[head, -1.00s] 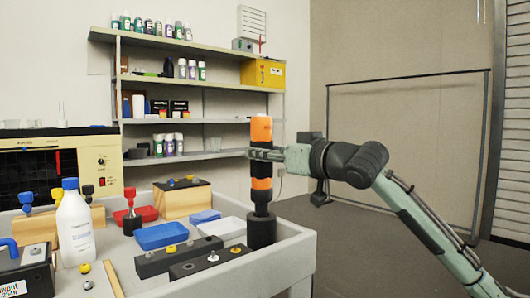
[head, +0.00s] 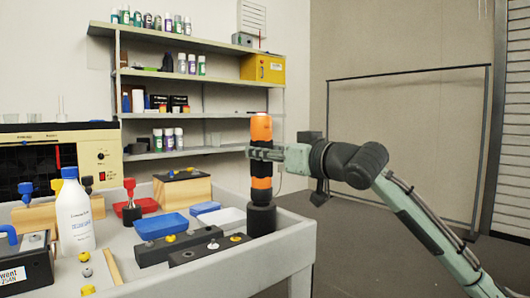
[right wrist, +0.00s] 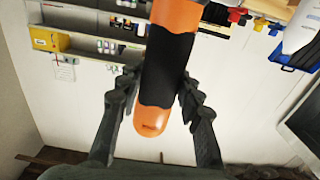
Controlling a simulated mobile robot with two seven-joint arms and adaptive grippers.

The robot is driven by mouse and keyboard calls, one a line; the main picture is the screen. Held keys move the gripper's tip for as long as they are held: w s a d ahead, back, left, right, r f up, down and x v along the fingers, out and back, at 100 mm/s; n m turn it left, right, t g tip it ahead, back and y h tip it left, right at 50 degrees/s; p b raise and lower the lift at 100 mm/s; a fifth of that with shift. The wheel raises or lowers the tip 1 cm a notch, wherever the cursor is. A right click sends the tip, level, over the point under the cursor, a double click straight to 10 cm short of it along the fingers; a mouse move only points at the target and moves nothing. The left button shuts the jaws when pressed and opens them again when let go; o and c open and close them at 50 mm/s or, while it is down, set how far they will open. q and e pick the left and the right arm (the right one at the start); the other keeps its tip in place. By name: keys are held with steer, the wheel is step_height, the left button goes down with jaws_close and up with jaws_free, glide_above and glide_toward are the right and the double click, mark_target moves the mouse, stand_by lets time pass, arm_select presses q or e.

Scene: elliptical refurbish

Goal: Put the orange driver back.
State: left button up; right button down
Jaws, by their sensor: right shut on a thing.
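The orange driver (head: 261,128), orange with black bands, stands upright at the near right corner of the grey bench. My right gripper (head: 262,154) comes in from the right and is shut around its upper body. A short black cylindrical holder (head: 262,221) sits directly below the driver. The driver's lower end meets or enters its top; how deep it sits is hidden. In the right wrist view, the driver (right wrist: 167,65) runs between the two fingers (right wrist: 155,105), its rounded orange end towards the camera. My left gripper is not in view.
Close left of the holder are black blocks with knobs (head: 178,246), a white tray (head: 222,217) and a blue tray (head: 160,226). A white bottle (head: 75,218) stands further left. Shelves (head: 215,83) stand behind. The floor right of the bench (head: 400,260) is clear.

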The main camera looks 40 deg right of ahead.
steer(key=shift+f, duration=0.4)
steer(key=c, duration=1)
jaws_free()
steer(key=shift+o, duration=0.4)
steer(key=shift+f, duration=0.15)
steer(key=s, duration=1.2)
steer(key=shift+d+r, duration=0.2)
steer(key=shift+d, duration=0.25)
